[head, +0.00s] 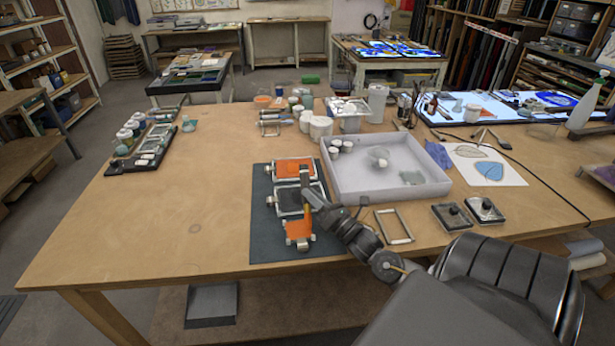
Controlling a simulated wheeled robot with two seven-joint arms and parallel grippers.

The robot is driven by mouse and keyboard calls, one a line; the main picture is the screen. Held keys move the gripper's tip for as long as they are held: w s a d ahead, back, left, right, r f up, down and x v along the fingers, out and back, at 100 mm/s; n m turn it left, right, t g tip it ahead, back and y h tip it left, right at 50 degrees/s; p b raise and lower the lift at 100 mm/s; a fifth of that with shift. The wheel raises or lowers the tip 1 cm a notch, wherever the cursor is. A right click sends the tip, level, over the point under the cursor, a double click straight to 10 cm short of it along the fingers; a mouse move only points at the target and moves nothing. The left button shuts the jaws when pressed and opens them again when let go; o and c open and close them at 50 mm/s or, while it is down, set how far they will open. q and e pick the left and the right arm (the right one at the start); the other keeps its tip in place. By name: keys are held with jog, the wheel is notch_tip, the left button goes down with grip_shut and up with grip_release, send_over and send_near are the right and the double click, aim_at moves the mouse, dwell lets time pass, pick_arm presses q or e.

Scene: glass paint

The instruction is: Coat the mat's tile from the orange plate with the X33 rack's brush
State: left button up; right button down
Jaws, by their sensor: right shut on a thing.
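A dark mat (265,235) lies on the wooden table. At its far end is an orange plate (290,168) in a metal frame. Below it is a dark framed plate (287,201). Nearest the front edge is a smaller orange piece (298,229) with pale corner feet; I cannot tell whether it is the tile. My right gripper (306,193) is over the mat's right side, shut on a thin brown-yellow thing that looks like a brush (304,211). Its lower end meets or overlaps the smaller orange piece; contact is unclear. No rack label is readable. My left gripper is out of view.
A white tray (440,187) with jars stands right of the mat. An empty metal frame (394,240) and two dark blocks lie at the right. A black rack (120,166) with jars stands at the left. The table's left middle is clear.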

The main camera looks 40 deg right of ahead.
notch_tip(320, 180, up, 5)
jog(key=p, duration=0.4)
dwell(0.3)
dwell(0.4)
